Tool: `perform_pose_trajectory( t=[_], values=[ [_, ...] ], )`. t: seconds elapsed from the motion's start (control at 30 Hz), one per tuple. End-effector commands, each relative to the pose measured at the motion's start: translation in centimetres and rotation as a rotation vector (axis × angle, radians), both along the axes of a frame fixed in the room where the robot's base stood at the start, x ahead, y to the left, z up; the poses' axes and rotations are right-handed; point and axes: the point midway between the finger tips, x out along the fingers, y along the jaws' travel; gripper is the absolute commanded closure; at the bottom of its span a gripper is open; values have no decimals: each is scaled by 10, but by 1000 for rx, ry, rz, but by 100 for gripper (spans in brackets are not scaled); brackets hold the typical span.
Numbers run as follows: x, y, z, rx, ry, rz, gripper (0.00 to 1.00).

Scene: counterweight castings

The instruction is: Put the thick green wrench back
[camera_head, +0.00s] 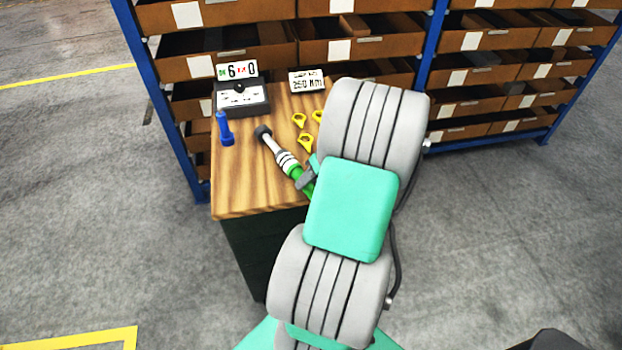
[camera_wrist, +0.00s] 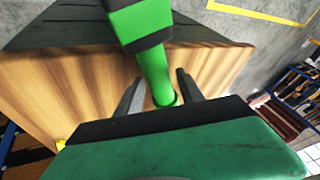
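A wrench with a dark head, a silver and white banded body and a green handle (camera_head: 295,172) slants over the wooden bench top in the head view. Its green part (camera_wrist: 154,72) with dark bands shows large in the wrist view. My gripper (camera_head: 307,180) is at the green handle end, mostly hidden behind my arm in the head view. In the wrist view my gripper (camera_wrist: 158,84) has its two fingers apart, one on each side of the green shaft, with visible gaps. I cannot tell whether the wrench rests on the bench.
A blue tool (camera_head: 225,130) stands at the bench's left. A shelf of brown bins (camera_head: 243,65) borders the bench's back.

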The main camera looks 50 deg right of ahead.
Motion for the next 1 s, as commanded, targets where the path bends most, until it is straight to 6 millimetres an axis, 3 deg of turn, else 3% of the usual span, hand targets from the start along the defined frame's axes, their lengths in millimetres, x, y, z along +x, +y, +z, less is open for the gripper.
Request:
perform_pose_trajectory(
  t=[0.1,0.43,0.8,1.0],
  values=[
    [0,0,0,0,0,0,46],
    [-3,-2,8,-2,-1,-1,46],
    [-43,-20,83,-4,0,-3,46],
    [-53,-24,105,-1,0,-2,46]
  ],
)
